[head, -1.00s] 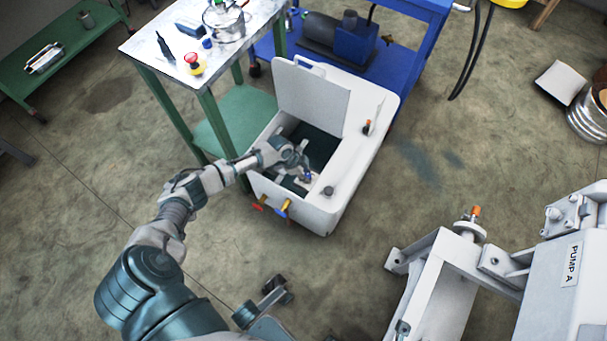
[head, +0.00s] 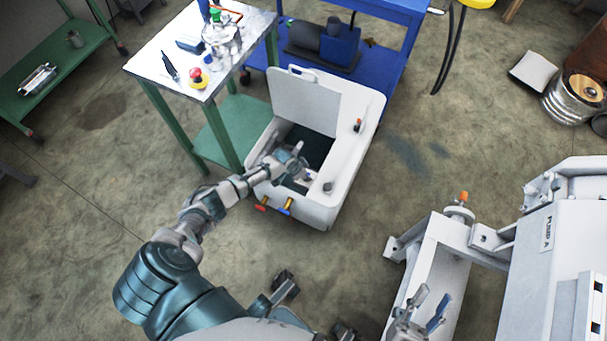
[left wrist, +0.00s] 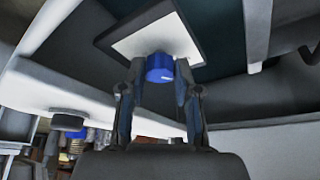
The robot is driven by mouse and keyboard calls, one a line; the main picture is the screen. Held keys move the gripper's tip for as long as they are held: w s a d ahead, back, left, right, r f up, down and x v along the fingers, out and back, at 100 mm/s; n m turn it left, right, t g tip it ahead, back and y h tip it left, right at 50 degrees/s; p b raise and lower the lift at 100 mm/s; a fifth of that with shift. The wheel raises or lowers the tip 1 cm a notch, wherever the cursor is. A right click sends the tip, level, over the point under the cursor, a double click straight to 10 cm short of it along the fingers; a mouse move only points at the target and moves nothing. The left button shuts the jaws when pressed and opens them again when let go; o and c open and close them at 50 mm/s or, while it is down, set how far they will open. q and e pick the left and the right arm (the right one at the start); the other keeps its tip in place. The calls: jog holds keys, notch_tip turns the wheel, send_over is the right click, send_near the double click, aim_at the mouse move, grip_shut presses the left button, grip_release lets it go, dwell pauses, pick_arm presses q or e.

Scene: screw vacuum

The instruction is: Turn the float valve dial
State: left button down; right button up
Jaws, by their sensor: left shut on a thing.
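The float valve dial is a small blue knob (left wrist: 160,67) on a white plate (left wrist: 192,35) in the left wrist view. It lies between the fingertips of my left gripper (left wrist: 158,80), which is shut on it. In the head view my left gripper (head: 300,168) reaches into the opening of the white tank (head: 347,170); the dial is mostly hidden there by the gripper. My right gripper (head: 430,308) is at the bottom of the head view, its fingers apart and empty, in front of the pump frame.
The tank's raised lid (head: 305,103) stands behind the opening. A black knob (head: 327,187) and red and blue valve handles (head: 286,207) are on the tank. A green-legged table (head: 205,85) stands at left. The white pump unit (head: 555,270) fills the lower right.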

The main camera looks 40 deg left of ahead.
pick_arm(q)
jog(key=shift+s+a+f, duration=0.2)
jog(key=shift+s+f, duration=0.15)
jog(key=shift+s, duration=0.05)
jog(key=c, duration=1)
grip_release()
jog(key=shift+o, duration=0.9)
jog(key=shift+w+r, duration=0.1)
jog(key=shift+w, duration=0.05)
jog(key=shift+r, duration=0.55)
jog(key=v, duration=1.1)
jog(key=shift+a+f, duration=0.1)
jog(key=shift+f, duration=0.05)
